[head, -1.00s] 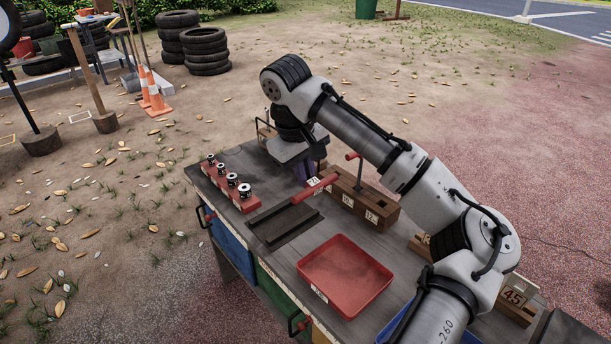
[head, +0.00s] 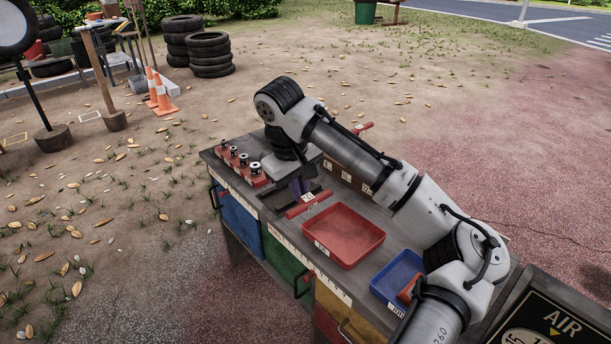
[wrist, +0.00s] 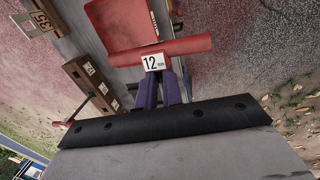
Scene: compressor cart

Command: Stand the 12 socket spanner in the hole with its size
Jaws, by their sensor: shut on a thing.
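The 12 socket spanner has a red bar handle (head: 307,204) with a white label. The label reads 12 mm in the wrist view, where the handle (wrist: 190,46) lies across the purple fingertips. My gripper (head: 300,189) is shut on this spanner and holds it over the cart top, near the dark mat and the red tray. The spanner's shaft and socket end are hidden. The wooden block with size labels (head: 346,178) stands behind, partly covered by my arm. It also shows in the wrist view (wrist: 88,78). Its holes cannot be made out.
A red-handled spanner (head: 362,127) stands up at the block. A red tray (head: 344,262) and a blue tray (head: 381,285) lie on the cart. A red rack (head: 255,181) with several sockets is at the left. A dark mat (head: 268,197) lies beside it.

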